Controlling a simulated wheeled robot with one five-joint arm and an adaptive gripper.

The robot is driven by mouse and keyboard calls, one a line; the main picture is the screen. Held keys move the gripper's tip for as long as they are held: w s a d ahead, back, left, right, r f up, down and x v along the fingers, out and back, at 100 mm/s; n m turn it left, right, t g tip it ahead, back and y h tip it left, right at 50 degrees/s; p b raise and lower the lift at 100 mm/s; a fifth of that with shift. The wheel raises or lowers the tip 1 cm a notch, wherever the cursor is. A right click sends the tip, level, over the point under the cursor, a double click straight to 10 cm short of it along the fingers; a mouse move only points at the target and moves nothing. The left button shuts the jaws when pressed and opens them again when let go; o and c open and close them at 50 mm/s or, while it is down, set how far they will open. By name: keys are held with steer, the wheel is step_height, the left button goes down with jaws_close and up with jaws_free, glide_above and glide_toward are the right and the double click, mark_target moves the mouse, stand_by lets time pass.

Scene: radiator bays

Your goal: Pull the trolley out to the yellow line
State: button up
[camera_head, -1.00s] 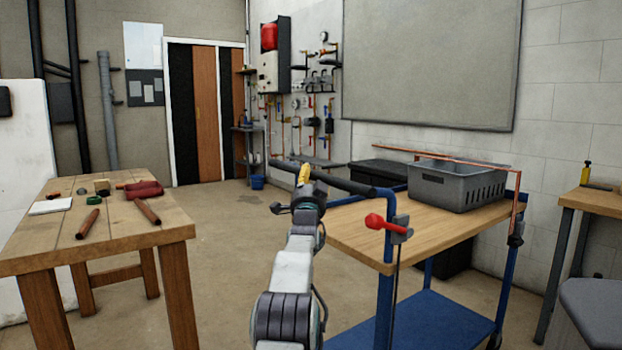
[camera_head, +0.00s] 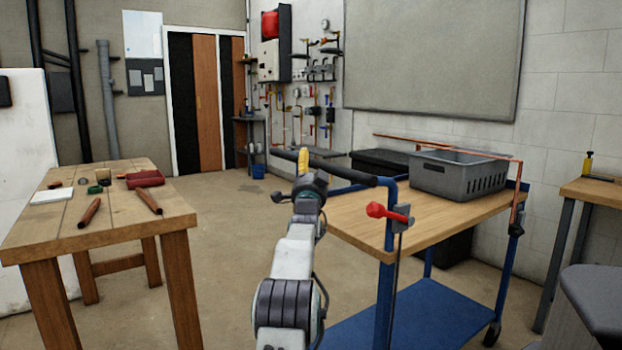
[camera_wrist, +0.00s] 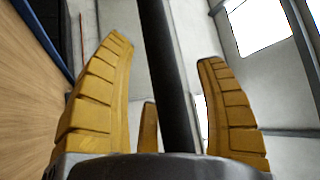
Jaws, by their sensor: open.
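The trolley has a wooden top (camera_head: 400,216), a blue frame and a blue lower shelf (camera_head: 405,322). Its black push handle (camera_head: 345,173) runs along its left end. My gripper (camera_head: 303,160) is at the far part of this handle in the head view. In the wrist view, the open yellow fingers of my gripper (camera_wrist: 165,100) stand on either side of the black handle bar (camera_wrist: 168,75), with gaps to it. A red lever (camera_head: 388,212) sits at the trolley's near corner. No yellow line shows in either view.
A grey crate (camera_head: 458,178) and a copper pipe (camera_head: 440,147) are on the trolley; the pipe juts past its edge. A wooden table (camera_head: 120,225) with tools stands at left. Bare floor (camera_head: 225,235) lies between. A bench (camera_head: 600,190) and stool (camera_head: 597,300) are at right.

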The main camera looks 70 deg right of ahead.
steer(key=shift+a, duration=0.15)
steer(key=v, duration=1.1)
steer(key=shift+a+f, duration=0.2)
steer(key=shift+s, duration=0.15)
stand_by(0.7)
